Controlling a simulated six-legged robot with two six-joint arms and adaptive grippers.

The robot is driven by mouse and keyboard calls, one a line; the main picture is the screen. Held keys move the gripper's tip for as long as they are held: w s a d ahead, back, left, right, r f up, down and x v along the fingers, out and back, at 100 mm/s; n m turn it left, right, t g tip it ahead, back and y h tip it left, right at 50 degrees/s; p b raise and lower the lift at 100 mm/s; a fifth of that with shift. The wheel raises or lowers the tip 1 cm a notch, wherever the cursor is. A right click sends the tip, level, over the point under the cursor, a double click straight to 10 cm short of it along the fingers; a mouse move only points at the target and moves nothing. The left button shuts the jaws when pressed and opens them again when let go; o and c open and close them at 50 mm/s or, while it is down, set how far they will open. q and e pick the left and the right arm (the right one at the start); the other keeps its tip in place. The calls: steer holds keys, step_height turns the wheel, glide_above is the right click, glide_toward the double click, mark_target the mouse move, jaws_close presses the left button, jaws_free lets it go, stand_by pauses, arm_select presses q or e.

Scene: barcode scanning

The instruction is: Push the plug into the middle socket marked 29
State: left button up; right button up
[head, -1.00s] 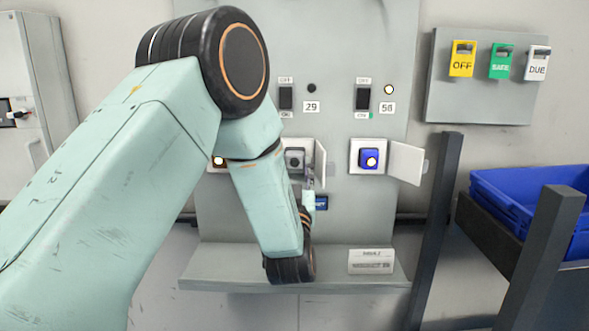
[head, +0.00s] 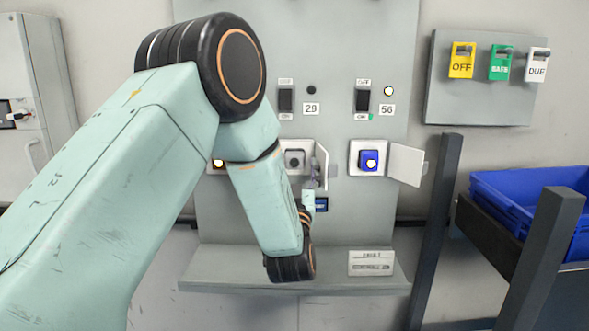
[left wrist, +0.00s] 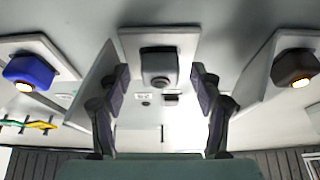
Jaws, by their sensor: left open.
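The middle socket (head: 303,146) sits below the label 29 (head: 311,108), its white cover swung open to the right. A grey plug (head: 294,159) sits at this socket; how deep it is in I cannot tell. In the left wrist view the plug (left wrist: 158,65) stands out from the white socket plate (left wrist: 187,42). My left gripper (left wrist: 161,78) is open, its two fingers on either side of the plug with gaps visible. In the head view my left gripper (head: 311,176) is small, just right of and below the plug. The right gripper is not in view.
A blue plug (head: 369,160) sits in the right socket, its cover (head: 406,164) open. A dark plug with an orange light (left wrist: 296,68) is in the left socket. A ledge (head: 225,273) holds a small card (head: 371,262). A blue crate (head: 535,195) and dark posts stand at the right.

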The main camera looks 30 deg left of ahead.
arm_select(q)
steer(key=v, duration=1.2)
stand_by(0.5)
